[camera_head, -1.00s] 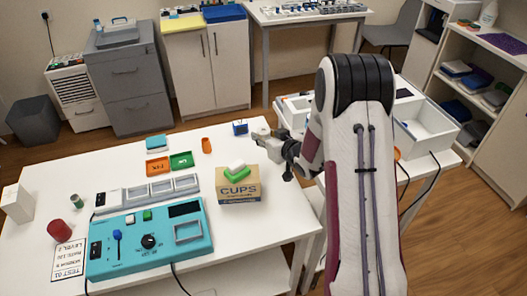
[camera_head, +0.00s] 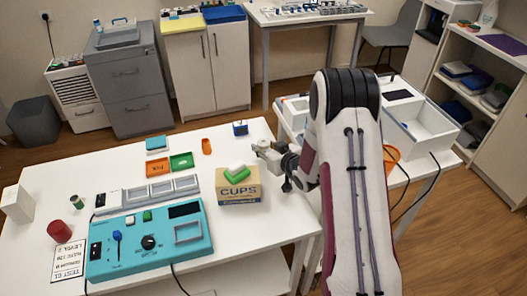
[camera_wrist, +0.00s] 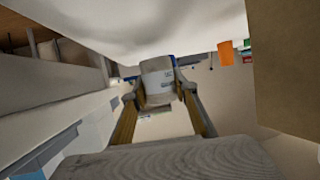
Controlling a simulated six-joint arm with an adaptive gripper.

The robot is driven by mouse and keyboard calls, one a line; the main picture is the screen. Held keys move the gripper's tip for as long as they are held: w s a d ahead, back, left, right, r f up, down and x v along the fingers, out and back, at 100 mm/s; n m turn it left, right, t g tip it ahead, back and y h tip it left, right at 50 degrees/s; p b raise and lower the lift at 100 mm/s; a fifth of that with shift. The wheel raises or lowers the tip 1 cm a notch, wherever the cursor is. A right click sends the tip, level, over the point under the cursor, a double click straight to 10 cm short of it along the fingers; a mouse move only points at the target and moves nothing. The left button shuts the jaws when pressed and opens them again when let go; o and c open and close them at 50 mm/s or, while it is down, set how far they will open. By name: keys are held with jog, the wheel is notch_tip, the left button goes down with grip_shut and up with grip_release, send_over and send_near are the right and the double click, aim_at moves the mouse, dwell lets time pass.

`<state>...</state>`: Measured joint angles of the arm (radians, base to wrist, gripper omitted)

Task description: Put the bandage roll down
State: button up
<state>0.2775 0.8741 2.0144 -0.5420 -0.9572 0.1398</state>
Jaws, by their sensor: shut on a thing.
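My gripper (camera_wrist: 161,92) is shut on the bandage roll (camera_wrist: 158,76), a pale roll with small dark print between the fingertips in the wrist view. In the head view my gripper (camera_head: 268,155) is at the right edge of the white table (camera_head: 271,226), just right of the cardboard CUPS box (camera_head: 238,187). The roll is hard to make out there. I cannot tell whether it touches the table. The box also shows close at the right of the wrist view (camera_wrist: 285,70).
A green-and-white item (camera_head: 236,173) lies on the box. A teal control panel (camera_head: 150,243), orange tray (camera_head: 160,167) and green tray (camera_head: 182,161) are further left. A blue item (camera_head: 240,128) stands behind. A white bin (camera_head: 425,125) is on the right table.

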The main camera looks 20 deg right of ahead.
jog(key=shift+f, duration=1.1)
jog(key=shift+f, duration=0.15)
jog(key=o, duration=1)
jog(key=shift+o, duration=0.2)
jog(key=shift+v, duration=6.1)
jog(key=shift+w, duration=0.1)
jog(key=shift+r, duration=0.25)
